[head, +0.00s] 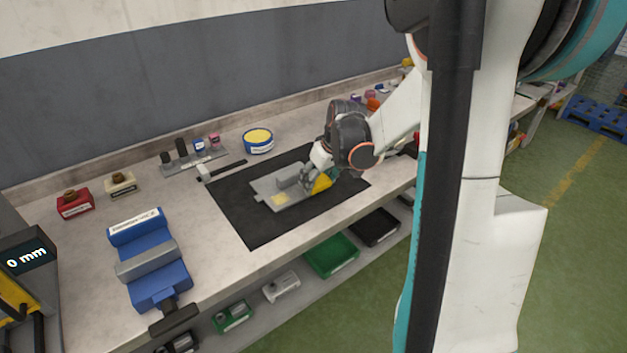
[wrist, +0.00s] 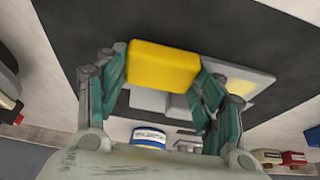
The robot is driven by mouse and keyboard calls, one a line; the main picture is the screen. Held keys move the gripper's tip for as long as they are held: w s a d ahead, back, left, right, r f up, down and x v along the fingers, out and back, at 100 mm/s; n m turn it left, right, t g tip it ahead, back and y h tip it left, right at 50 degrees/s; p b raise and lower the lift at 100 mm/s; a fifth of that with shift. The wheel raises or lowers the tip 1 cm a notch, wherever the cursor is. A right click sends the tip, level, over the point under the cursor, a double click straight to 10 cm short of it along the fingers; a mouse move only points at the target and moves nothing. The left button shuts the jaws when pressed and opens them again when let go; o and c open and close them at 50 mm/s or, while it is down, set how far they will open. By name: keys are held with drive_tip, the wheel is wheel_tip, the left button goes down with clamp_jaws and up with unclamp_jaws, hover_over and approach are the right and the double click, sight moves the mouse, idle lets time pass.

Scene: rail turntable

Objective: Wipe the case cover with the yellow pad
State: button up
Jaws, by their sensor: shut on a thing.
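The yellow pad (wrist: 162,66) is between the two fingers of my gripper (wrist: 165,85) in the wrist view. My gripper is shut on it. In the head view the pad (head: 320,184) shows as a small yellow patch at my gripper (head: 318,175), over the right end of the case cover. The case cover (head: 294,199) is a flat grey plate with a raised block, lying on a black mat (head: 250,228). A pale yellow patch (head: 280,199) is on its front left part. In the wrist view the case cover (wrist: 262,77) is partly hidden behind the pad. I cannot tell whether the pad touches it.
A blue vise (head: 150,262) stands at the bench's left front. A round tub with a yellow top (head: 258,141) stands behind the mat. A small hammer (head: 222,170) lies at the mat's back left edge. Green bins (head: 331,255) sit on the shelf below.

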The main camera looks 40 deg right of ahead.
sight(289, 198)
drive_tip(key=shift+d, duration=0.35)
drive_tip(key=shift+a, duration=0.15)
drive_tip(key=shift+a, duration=1.6)
drive_tip(key=shift+a, duration=1.6)
drive_tip(key=shift+a, duration=0.15)
drive_tip(key=shift+s+a, duration=0.15)
drive_tip(key=shift+a, duration=1.15)
drive_tip(key=shift+a, duration=0.1)
